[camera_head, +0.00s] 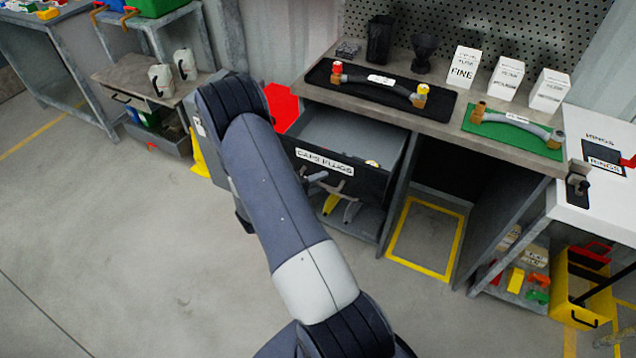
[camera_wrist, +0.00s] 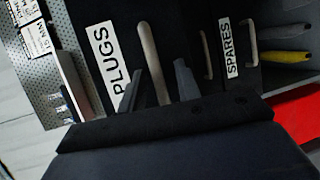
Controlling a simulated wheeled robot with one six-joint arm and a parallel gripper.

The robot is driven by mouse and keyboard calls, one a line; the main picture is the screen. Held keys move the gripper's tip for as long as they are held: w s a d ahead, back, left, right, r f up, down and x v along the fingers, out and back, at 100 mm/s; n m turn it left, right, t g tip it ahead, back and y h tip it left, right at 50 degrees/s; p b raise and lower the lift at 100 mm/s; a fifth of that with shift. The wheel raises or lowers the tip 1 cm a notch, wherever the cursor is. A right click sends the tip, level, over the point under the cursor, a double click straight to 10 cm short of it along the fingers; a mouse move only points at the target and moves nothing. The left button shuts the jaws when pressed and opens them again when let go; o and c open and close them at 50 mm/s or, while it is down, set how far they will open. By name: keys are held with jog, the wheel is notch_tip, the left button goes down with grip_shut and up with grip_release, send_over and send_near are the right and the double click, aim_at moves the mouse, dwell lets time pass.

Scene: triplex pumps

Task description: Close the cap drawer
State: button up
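The cap drawer (camera_head: 374,182) has a dark front with a white label reading CAPS PLUGS. It is pulled out from under the workbench, and its grey interior shows from above. In the wrist view its PLUGS lettering (camera_wrist: 103,55) and its pale bar handle (camera_wrist: 148,45) are close ahead. My gripper (camera_wrist: 158,72) has its two dark fingers apart, with the handle showing between them. I cannot tell whether either finger touches it. In the head view my arm hides most of the gripper, with only a small part showing beside the drawer front.
The workbench top (camera_head: 440,125) holds hoses on a black mat (camera_head: 440,100) and a green mat (camera_head: 478,126), plus white boxes. A yellow floor outline (camera_head: 446,274) lies right of the drawers. The floor at left is clear.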

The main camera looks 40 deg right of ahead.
aim_at(346, 149)
jog(key=shift+c, duration=0.2)
grip_shut()
dwell(0.3)
jog(key=w+d+b, duration=0.2)
jog(key=d+b, duration=0.1)
jog(key=d, duration=0.2)
jog(key=w+d+b, duration=0.2)
jog(key=d+b, duration=0.2)
jog(key=d, duration=0.2)
jog(key=w+d+b, duration=0.3)
jog(key=d, duration=0.3)
jog(key=shift+w+d+f+b, duration=0.1)
jog(key=shift+d+b, duration=0.1)
jog(key=shift+b, duration=0.2)
jog(key=shift+w+d, duration=0.2)
jog(key=shift+d, duration=0.2)
jog(key=shift+r, duration=0.2)
